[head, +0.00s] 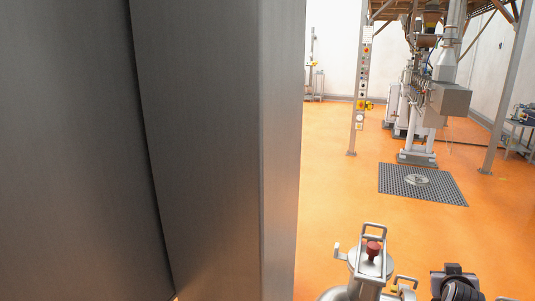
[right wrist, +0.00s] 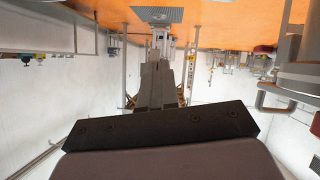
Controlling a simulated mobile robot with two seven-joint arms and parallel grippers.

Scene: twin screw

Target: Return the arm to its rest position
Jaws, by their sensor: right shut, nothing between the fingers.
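My right gripper (right wrist: 152,68) shows in the right wrist view. Its two grey fingers lie side by side, shut, with nothing between them. The dark mounting plate of the gripper is below them in the picture. The fingers stand clear in the air and touch nothing that I can see. My left gripper is in neither view. A dark rounded part at the bottom right of the head view may belong to my right arm; I cannot tell for sure.
A large grey metal panel (head: 205,150) fills the left half of the head view. A metal vessel with a red knob (head: 373,249) is close at the bottom. Beyond are a floor grate (head: 421,184), a control post (head: 362,85) and the machine (head: 425,100). Orange floor between is clear.

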